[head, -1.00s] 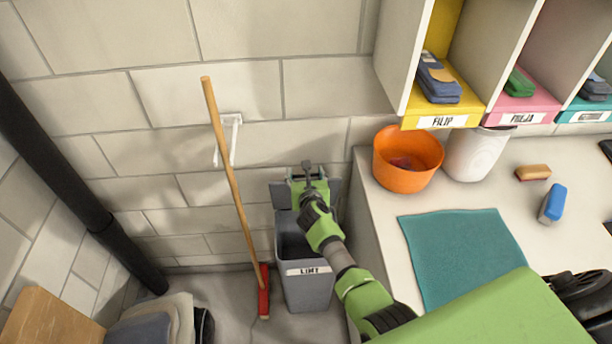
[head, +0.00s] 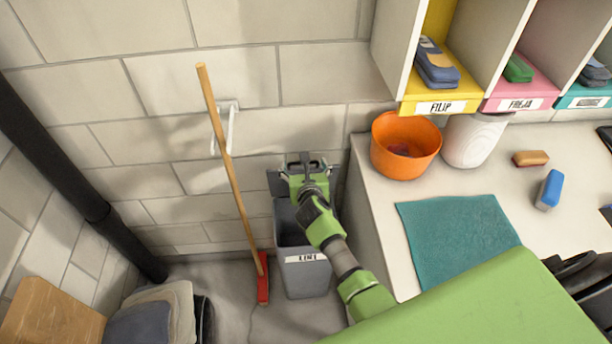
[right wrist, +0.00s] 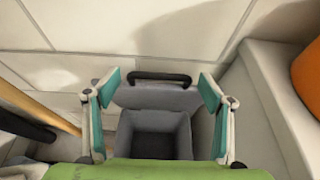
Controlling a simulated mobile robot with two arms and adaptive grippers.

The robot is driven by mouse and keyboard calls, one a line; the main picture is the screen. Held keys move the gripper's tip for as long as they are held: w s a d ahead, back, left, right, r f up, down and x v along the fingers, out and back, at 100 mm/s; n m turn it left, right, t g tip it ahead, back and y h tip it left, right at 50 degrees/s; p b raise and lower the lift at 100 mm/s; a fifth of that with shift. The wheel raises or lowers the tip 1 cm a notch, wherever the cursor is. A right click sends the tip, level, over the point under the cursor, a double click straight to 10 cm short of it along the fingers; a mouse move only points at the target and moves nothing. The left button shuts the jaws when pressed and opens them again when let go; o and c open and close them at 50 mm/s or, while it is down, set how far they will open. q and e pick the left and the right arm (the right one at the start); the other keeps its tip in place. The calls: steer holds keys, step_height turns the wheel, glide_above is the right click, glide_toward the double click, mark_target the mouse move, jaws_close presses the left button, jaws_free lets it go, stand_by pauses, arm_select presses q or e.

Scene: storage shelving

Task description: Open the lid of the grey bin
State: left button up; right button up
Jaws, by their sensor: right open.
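The grey bin (head: 308,284) stands on the floor against the wall, left of the counter, with a white label on its front. Its lid (right wrist: 158,98) is raised and stands up at the back of the opening, its black handle (right wrist: 160,77) along the top edge. The bin's empty-looking inside shows in the right wrist view. My right gripper (head: 305,166) is over the back of the bin at the lid. In the right wrist view its fingers (right wrist: 160,88) are spread on both sides of the lid, with nothing between them gripped. My left gripper is not in view.
A broom (head: 232,165) with a red head leans left of the bin. The counter (head: 375,235) at right carries an orange bucket (head: 404,160), a white container (head: 470,142) and a teal cloth (head: 455,240). A black pipe (head: 75,185) runs down at left.

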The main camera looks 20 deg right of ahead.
steer(key=v, duration=0.8)
steer(key=shift+s, duration=0.25)
